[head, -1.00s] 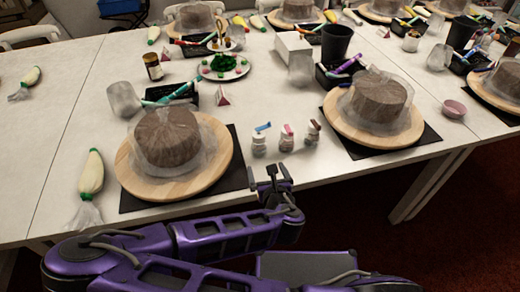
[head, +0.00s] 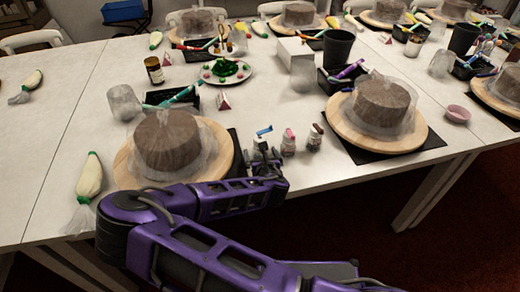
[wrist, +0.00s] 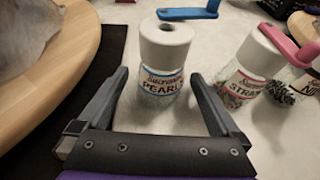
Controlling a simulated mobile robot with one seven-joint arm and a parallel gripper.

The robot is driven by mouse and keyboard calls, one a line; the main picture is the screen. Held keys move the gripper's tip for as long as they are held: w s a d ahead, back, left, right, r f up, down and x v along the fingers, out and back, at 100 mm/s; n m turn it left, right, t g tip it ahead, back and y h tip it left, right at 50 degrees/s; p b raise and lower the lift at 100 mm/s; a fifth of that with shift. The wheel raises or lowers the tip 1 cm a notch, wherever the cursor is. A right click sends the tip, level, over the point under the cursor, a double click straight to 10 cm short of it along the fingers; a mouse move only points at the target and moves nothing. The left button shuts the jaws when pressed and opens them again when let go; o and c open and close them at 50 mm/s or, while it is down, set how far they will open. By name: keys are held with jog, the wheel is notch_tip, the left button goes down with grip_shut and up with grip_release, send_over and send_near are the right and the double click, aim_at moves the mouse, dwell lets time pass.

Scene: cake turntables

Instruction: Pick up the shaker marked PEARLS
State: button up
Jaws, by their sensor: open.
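The shaker marked PEARLS (wrist: 162,62) stands upright in the wrist view, with a white cap, a clear body and a blue-edged label. A blue piece (wrist: 188,13) shows at its top, and also in the head view (head: 264,131). My gripper (wrist: 160,95) is open, its two fingers on either side of the shaker's lower part, with gaps between. In the head view my gripper (head: 266,158) hides most of this shaker. A second shaker (wrist: 246,70), its label partly reading STRA, with a pink piece on top, stands just right of the right finger.
A third shaker (head: 314,137) stands further right. A cake on a wooden turntable (head: 220,165) is close on the left, over a black mat (wrist: 112,45). Another turntable (head: 410,140) stands to the right. The table's front edge is near.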

jog(key=shift+w+a+f, duration=0.1)
jog(key=shift+w+f, duration=0.15)
jog(key=shift+w, duration=0.3)
jog(key=shift+r, duration=0.1)
grip_shut()
